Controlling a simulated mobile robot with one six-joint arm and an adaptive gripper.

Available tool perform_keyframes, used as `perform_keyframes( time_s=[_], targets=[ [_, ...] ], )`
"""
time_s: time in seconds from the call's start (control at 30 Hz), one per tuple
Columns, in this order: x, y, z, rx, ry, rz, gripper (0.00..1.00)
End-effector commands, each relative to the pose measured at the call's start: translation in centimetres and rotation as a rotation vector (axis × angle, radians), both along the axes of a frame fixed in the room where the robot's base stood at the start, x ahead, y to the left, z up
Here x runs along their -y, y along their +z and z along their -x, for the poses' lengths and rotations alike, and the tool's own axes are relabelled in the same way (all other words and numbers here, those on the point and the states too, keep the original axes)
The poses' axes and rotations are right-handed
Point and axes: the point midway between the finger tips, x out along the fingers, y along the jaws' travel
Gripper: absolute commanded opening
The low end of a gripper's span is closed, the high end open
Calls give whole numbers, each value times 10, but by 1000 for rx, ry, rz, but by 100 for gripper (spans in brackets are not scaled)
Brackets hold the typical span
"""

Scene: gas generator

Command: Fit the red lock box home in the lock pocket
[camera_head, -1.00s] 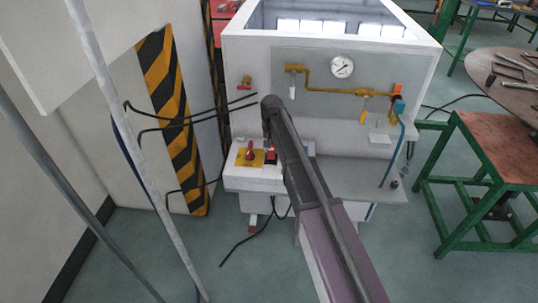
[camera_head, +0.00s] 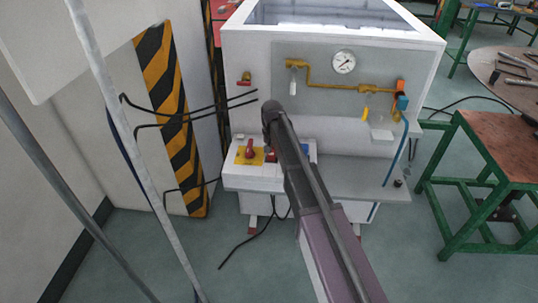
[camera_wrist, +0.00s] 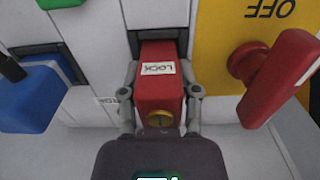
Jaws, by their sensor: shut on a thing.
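The red lock box (camera_wrist: 158,85), with a white LOCK label and a brass keyhole on its near end, is between the two fingers of my gripper (camera_wrist: 161,95) in the wrist view. The fingers are shut on its sides. Its far end is at the dark lock pocket (camera_wrist: 157,37) in the white panel. How deep it sits in the pocket I cannot tell. In the head view a bit of red beside my arm looks like the lock box (camera_head: 270,155); my gripper is mostly hidden there by the arm.
A red rotary handle (camera_wrist: 282,78) on a yellow OFF plate (camera_wrist: 225,45) is close on the right of my gripper. A blue part (camera_wrist: 30,98) and a green one (camera_wrist: 62,3) are on the left. A gauge (camera_head: 343,62) and brass pipe (camera_head: 340,86) are on the panel above.

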Motion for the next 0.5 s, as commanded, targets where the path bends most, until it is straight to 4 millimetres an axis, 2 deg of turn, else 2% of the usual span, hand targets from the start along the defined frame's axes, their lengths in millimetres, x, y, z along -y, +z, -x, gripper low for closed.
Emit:
perform_keyframes(
  time_s=[0.37,0.4,0.47,0.5],
  targets=[
    [0,-3,0,0,0,0,0],
    [0,-3,0,0,-1,0,45],
    [1,-2,0,0,-1,0,63],
    [1,-2,0,0,-1,0,75]
  ],
)
